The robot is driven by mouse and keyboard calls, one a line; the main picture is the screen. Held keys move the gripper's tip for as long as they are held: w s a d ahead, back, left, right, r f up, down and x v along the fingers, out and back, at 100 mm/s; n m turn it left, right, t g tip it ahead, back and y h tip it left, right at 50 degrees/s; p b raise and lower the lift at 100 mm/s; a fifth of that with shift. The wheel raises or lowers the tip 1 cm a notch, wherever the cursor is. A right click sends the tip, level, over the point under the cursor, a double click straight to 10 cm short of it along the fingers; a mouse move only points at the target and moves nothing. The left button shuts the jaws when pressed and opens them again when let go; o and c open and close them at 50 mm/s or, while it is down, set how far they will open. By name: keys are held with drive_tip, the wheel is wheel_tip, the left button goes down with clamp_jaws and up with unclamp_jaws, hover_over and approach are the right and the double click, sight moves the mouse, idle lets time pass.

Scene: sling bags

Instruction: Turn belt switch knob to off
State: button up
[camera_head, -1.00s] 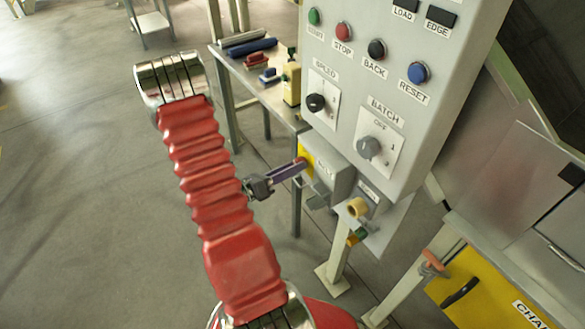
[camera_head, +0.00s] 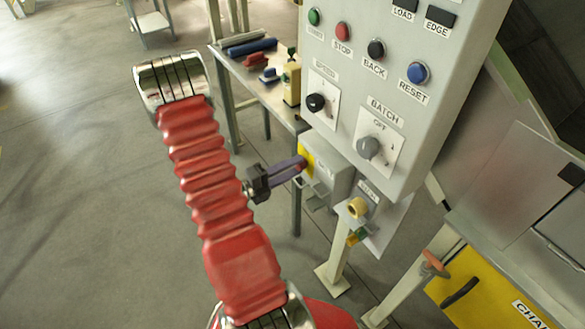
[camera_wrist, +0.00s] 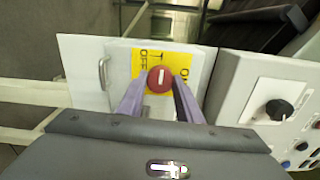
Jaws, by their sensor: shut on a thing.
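The belt switch is a round red knob (camera_wrist: 160,79) with a white pointer line, on a yellow plate (camera_wrist: 176,59) marked OFF and ON. In the wrist view the line runs roughly up and down the picture, with OFF to its left and ON to its right. My gripper (camera_wrist: 160,86) is shut on the knob, one purple finger on each side of it. In the head view my gripper (camera_head: 302,164) reaches from the left to the yellow plate (camera_head: 307,158) on the small grey switch box (camera_head: 328,173), and its fingers partly hide the knob.
The grey control panel (camera_head: 340,105), with several buttons and two dials, hangs above and right of the switch box. A yellow ring-shaped part (camera_head: 357,207) sits just below right. A bench (camera_head: 245,80) with tools stands behind. The floor left of my arm is clear.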

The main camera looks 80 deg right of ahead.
drive_tip(key=shift+w+f+n, duration=0.1)
drive_tip(key=shift+w+n, duration=0.05)
drive_tip(key=shift+n, duration=0.25)
drive_tip(key=o, duration=1.1)
drive_tip(key=shift+c, duration=0.2)
drive_tip(key=v, duration=1.3)
drive_tip(key=shift+w+a, duration=0.3)
